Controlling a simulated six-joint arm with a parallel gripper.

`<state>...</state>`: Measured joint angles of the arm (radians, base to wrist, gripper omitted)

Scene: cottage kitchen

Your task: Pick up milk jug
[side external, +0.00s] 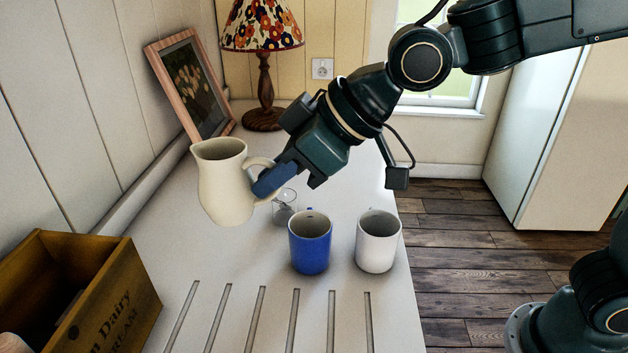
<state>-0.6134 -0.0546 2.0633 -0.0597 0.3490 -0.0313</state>
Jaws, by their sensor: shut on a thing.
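The cream milk jug (222,182) is in the side external view, left of the middle, with its handle to the right. My gripper (268,182) is shut on the jug's handle side, its blue fingers at the handle. The jug is tilted slightly and appears held above the white counter (200,252). The fingers hide part of the handle.
A glass (285,207), a blue mug (310,243) and a white mug (378,242) stand below my gripper. A wooden crate (110,300) is front left. A lamp (263,85) and a picture frame (190,85) stand behind. Grooves mark the front counter.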

